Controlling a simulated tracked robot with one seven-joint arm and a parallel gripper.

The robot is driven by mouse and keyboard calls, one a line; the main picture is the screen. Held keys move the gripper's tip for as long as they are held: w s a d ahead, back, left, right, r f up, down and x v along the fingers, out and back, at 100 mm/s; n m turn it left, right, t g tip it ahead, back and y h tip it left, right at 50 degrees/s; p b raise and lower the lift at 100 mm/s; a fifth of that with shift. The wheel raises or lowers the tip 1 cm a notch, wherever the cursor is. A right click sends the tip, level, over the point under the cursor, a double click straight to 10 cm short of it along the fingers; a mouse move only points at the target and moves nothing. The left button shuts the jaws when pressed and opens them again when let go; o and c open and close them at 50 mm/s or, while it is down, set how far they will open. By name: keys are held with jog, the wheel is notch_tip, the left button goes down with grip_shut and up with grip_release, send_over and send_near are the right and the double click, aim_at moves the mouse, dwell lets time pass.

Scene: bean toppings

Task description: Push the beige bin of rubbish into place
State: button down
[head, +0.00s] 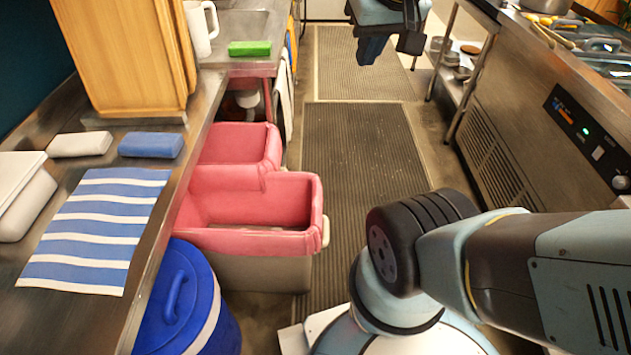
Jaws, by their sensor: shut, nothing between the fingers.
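A bin with a pinkish-red rim and inner lining and a beige lower body (262,273) stands on the floor beside the left counter. It juts out from the counter's edge into the aisle. Its visible inside is pink, and I cannot make out any rubbish in it. A second pink-lined bin (240,146) stands just behind it, further under the counter. My gripper (388,48) is at the top of the view, above the floor mats, shut and empty. It is well beyond the bins and to their right, touching neither.
A blue lidded bucket (185,300) stands in front of the beige bin. The left counter (150,245) holds a striped cloth, sponges and a wooden cabinet. Ribbed mats (365,150) cover the open aisle. A steel appliance (545,120) bounds the right.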

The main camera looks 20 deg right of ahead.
jog(key=w+d+f+m+g+y, duration=0.2)
jog(key=w+d+f+m+g, duration=0.15)
jog(key=w+f, duration=0.6)
jog(key=w+d+f+m+g+y, duration=0.2)
jog(key=w+d+f+m+g, duration=0.15)
jog(key=w+f, duration=0.6)
jog(key=w+d+f+m+y, duration=0.2)
jog(key=w+d+f+y, duration=0.15)
jog(key=f, duration=0.55)
jog(key=w+d+f+m+y, duration=0.2)
jog(key=w+d+f, duration=0.3)
jog(key=f, duration=0.4)
jog(key=s+f+m+t+y, duration=0.3)
jog(key=f+m+t+y, duration=0.15)
jog(key=f, duration=1.15)
jog(key=s+f+m+t+y, duration=0.25)
jog(key=f+m, duration=0.35)
jog(key=f, duration=1.1)
jog(key=x, duration=1.3)
jog(key=shift+a+r+y, duration=0.15)
jog(key=shift+r+y, duration=0.2)
jog(key=shift+r, duration=0.3)
